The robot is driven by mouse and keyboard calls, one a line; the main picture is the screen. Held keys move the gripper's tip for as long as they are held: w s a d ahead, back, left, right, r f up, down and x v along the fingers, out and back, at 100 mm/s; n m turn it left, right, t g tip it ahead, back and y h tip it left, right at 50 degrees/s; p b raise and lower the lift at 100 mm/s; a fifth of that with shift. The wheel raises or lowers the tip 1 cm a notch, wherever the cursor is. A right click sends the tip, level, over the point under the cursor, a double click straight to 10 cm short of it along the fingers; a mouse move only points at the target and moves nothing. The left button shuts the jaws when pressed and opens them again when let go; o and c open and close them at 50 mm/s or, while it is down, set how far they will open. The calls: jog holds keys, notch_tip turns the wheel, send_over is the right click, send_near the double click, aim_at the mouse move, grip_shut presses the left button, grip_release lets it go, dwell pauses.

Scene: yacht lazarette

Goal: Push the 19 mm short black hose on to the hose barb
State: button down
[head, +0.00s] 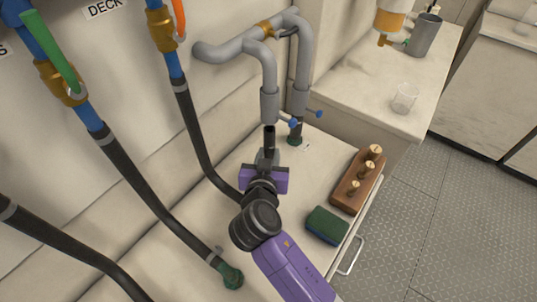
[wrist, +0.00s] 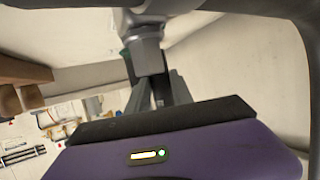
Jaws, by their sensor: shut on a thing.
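A short black hose (head: 269,140) stands about upright in my gripper (head: 266,160), which is shut on it. Its upper end is directly below the grey valve body (head: 269,105) on the left grey pipe leg. The hose barb cannot be made out there, and I cannot tell whether the hose touches it or is around it. In the wrist view my fingers (wrist: 160,92) reach toward a grey fitting (wrist: 148,55). Only a dark sliver of the hose (wrist: 158,99) shows between them.
A second grey pipe leg with a blue-handled valve (head: 300,102) stands close on the right. A wooden block with brass fittings (head: 356,180) and a green-blue sponge (head: 327,225) lie to the right. Long black hoses (head: 150,190) run along the left.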

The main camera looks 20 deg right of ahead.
jog(key=shift+f+b, duration=0.75)
jog(key=shift+f, duration=0.25)
jog(key=c, duration=1)
grip_release()
jog(key=shift+c, duration=0.2)
jog(key=shift+r, duration=0.1)
jog(key=v, duration=0.7)
jog(key=shift+s+a, duration=0.2)
jog(key=shift+s, duration=0.15)
jog(key=shift+r, duration=0.1)
